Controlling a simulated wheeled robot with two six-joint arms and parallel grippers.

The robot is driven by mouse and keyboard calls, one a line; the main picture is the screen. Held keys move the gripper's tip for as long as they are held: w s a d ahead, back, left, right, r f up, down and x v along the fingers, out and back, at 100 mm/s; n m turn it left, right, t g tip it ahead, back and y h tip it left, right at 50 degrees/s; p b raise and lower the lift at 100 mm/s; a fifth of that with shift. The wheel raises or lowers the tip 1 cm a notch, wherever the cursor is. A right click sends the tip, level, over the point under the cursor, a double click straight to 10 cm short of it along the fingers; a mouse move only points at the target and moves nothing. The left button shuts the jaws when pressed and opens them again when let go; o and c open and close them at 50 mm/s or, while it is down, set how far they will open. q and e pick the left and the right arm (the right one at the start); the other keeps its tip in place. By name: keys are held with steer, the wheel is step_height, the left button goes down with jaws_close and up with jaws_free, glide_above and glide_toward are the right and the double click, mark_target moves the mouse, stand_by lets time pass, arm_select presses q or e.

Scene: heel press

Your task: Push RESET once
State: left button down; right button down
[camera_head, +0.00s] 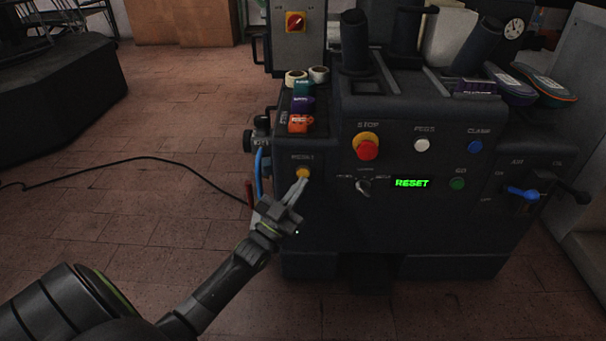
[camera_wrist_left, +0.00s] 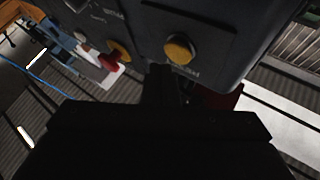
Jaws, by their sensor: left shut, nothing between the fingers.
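The yellow RESET button (camera_head: 302,173) sits on the left of the machine's dark front panel, under its label. It also shows in the left wrist view (camera_wrist_left: 179,49), just beyond my fingers. My left gripper (camera_head: 302,180) is shut and empty, its fingertips right at the lower edge of the button in the head view. I cannot tell whether they touch it. A green lit display (camera_head: 411,183) on the panel reads RESET. My right gripper is in neither view.
The panel also carries a red STOP button (camera_head: 367,147), a white button (camera_head: 421,145), a blue button (camera_head: 474,146), a green button (camera_head: 457,183) and a selector knob (camera_head: 364,186). A black cable (camera_head: 190,168) crosses the tiled floor.

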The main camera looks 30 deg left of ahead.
arm_select(q)
steer(key=shift+w+a, duration=0.1)
stand_by(0.4)
steer(key=shift+w+a, duration=0.15)
steer(key=shift+w, duration=0.15)
steer(key=shift+w+a, duration=0.25)
steer(key=shift+w, duration=0.15)
stand_by(0.7)
steer(key=shift+s, duration=0.1)
steer(key=shift+s+d+p, duration=0.4)
steer(key=shift+s+d, duration=0.1)
steer(key=shift+s, duration=0.15)
steer(key=s+d, duration=0.1)
steer(key=s+p, duration=0.1)
steer(key=s, duration=0.1)
steer(key=s+d+p, duration=0.1)
steer(key=shift+s+d, duration=0.15)
steer(key=shift+d, duration=0.15)
stand_by(0.3)
